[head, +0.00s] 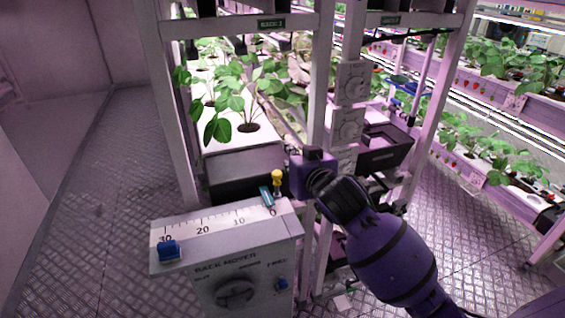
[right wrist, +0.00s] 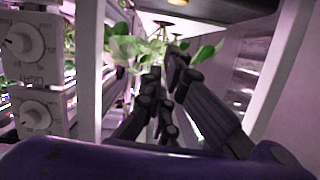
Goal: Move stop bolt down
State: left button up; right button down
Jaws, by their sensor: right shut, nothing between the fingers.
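A grey control box (head: 225,262) labelled as a rack mover stands at lower centre in the head view. A yellow-headed pin (head: 277,178) stands upright at the right end of its number scale, near the 0. I cannot tell for sure whether this pin is the stop bolt. A teal pointer (head: 266,196) sits just left of it, and a blue slider (head: 168,250) is at the 30 end. My right arm reaches in from lower right, its wrist just right of the pin and apart from it. Its fingers are mostly hidden there. In the right wrist view my right gripper (right wrist: 163,78) is shut and empty, before green leaves.
A white rack post with several dials (head: 350,125) stands behind my right wrist. Leafy plants (head: 240,90) grow in the rack behind the box. A black tray (head: 385,148) is to the right. The metal floor at left (head: 90,220) is clear.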

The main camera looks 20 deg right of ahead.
jog(key=w+f, duration=0.5)
jog(key=w, duration=0.1)
jog(key=shift+a+f, duration=0.25)
jog(key=shift+f, duration=0.05)
